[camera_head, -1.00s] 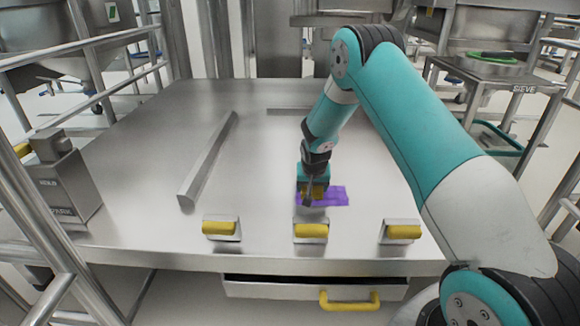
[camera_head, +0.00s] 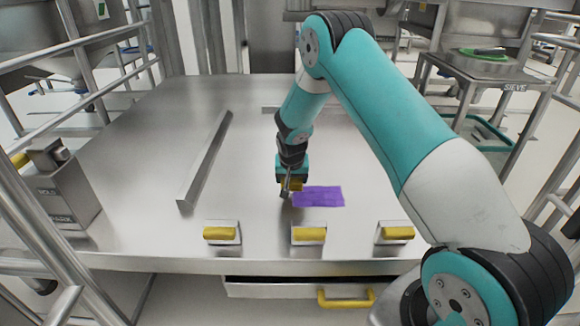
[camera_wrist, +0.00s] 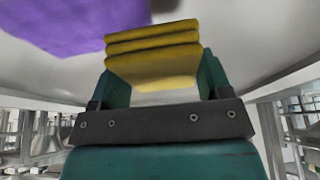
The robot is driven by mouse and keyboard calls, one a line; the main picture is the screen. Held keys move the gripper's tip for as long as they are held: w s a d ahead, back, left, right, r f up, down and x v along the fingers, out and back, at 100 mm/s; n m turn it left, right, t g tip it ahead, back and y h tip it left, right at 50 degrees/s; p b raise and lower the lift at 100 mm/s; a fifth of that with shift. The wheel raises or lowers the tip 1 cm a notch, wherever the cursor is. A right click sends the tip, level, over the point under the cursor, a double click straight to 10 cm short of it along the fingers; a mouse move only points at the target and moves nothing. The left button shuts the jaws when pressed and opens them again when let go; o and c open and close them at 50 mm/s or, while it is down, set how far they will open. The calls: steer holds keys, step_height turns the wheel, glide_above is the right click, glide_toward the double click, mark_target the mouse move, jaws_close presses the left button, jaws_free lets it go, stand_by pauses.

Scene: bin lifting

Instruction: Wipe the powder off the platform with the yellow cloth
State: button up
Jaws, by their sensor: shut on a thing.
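The yellow cloth (camera_wrist: 155,55) is folded and held between the fingers of my gripper (camera_head: 290,185). In the head view the cloth (camera_head: 291,184) shows as a small yellow patch at the fingertips, low over the platform. A flat purple patch of powder (camera_head: 318,197) lies on the steel platform (camera_head: 140,140), just right of my gripper. The powder also shows at the upper left of the wrist view (camera_wrist: 75,22). I cannot tell whether the cloth touches the platform.
Three yellow-handled blocks stand along the front: left (camera_head: 220,233), middle (camera_head: 309,235) and right (camera_head: 397,232). A long metal bar (camera_head: 205,160) lies left of my gripper. A metal box (camera_head: 55,190) stands at the left edge. A drawer with a yellow handle (camera_head: 346,302) is below.

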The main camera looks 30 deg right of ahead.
steer(key=shift+r+p, duration=1.35)
steer(key=shift+r, duration=0.55)
